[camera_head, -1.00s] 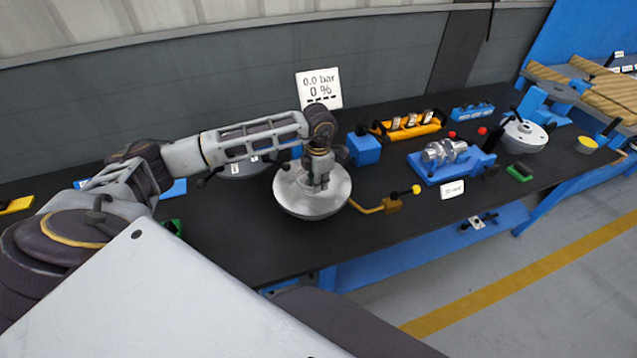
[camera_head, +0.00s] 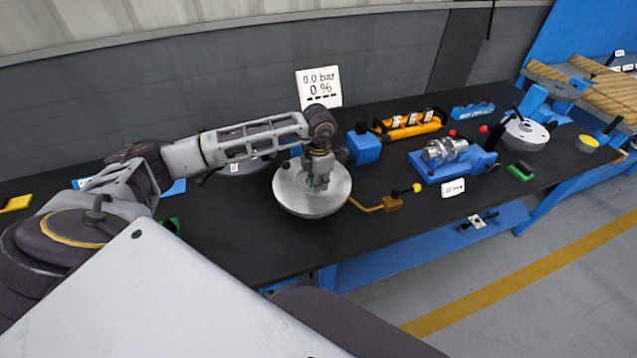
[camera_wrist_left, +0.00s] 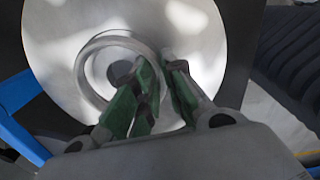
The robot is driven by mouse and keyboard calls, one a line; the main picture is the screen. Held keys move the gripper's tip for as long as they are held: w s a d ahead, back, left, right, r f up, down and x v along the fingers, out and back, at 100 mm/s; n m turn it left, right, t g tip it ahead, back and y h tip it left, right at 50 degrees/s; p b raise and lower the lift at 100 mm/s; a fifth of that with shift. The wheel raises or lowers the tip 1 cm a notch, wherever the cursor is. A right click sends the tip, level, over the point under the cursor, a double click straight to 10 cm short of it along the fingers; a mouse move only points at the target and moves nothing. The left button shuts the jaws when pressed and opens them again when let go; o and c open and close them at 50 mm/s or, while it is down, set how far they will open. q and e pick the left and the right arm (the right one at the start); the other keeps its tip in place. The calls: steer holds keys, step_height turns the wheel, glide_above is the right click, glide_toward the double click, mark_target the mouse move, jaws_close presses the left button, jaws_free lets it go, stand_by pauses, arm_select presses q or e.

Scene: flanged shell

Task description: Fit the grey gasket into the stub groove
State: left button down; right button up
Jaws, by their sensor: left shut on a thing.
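The round silver flanged shell (camera_head: 292,198) lies on the black bench, and its broad disc also shows in the wrist view (camera_wrist_left: 60,40). A raised pale grey ring (camera_wrist_left: 84,78) stands on the disc around a darker centre; I cannot tell whether it is the stub rim or the grey gasket. My left gripper (camera_head: 320,184) points down over the shell. Its green-padded fingers (camera_wrist_left: 163,88) straddle the ring's right side, shut on a thin part, likely the grey gasket, mostly hidden between the pads. The groove cannot be made out. My right gripper is out of view.
A gauge sign (camera_head: 318,88) stands behind. The bench front is clear.

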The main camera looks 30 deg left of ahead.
arm_select(q)
steer(key=shift+f+b, duration=0.55)
steer(key=shift+f, duration=0.15)
steer(key=c, duration=1.4)
jaws_free()
steer(key=shift+r, duration=6.05)
steer(key=shift+f, duration=0.1)
